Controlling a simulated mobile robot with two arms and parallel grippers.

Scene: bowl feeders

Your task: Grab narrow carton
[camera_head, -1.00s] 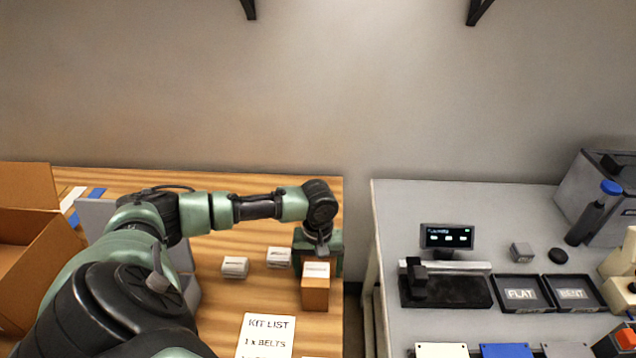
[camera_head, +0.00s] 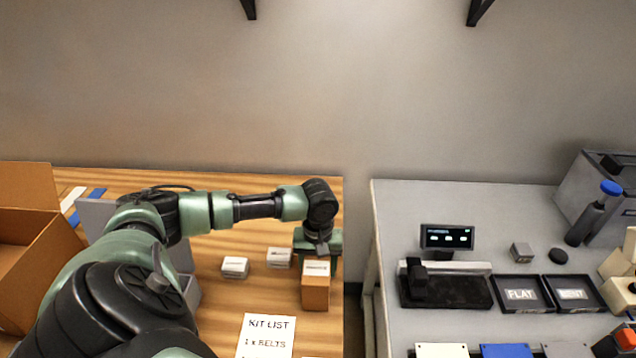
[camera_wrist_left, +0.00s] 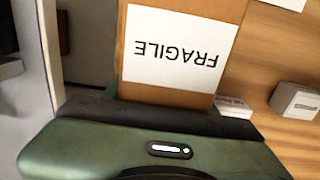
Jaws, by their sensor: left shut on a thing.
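The narrow carton (camera_head: 315,293) is a tall brown box with a white label on top, on the wooden table near its right edge. In the left wrist view the carton (camera_wrist_left: 176,83) fills the upper middle, with a white FRAGILE label facing the camera. My left gripper (camera_head: 318,250), green and black, is at the far side of the carton and shut on it. Its fingertips are mostly hidden by the carton. I cannot tell whether the carton's base touches the table. My right gripper is not in view.
Two small white-labelled boxes (camera_head: 235,267) (camera_head: 279,258) stand left of the carton. A kit list sheet (camera_head: 267,335) lies in front. An open cardboard box (camera_head: 40,262) is at far left. A gap separates the wooden table from the grey bench (camera_head: 400,215), which holds a scale-like device (camera_head: 446,285) and trays.

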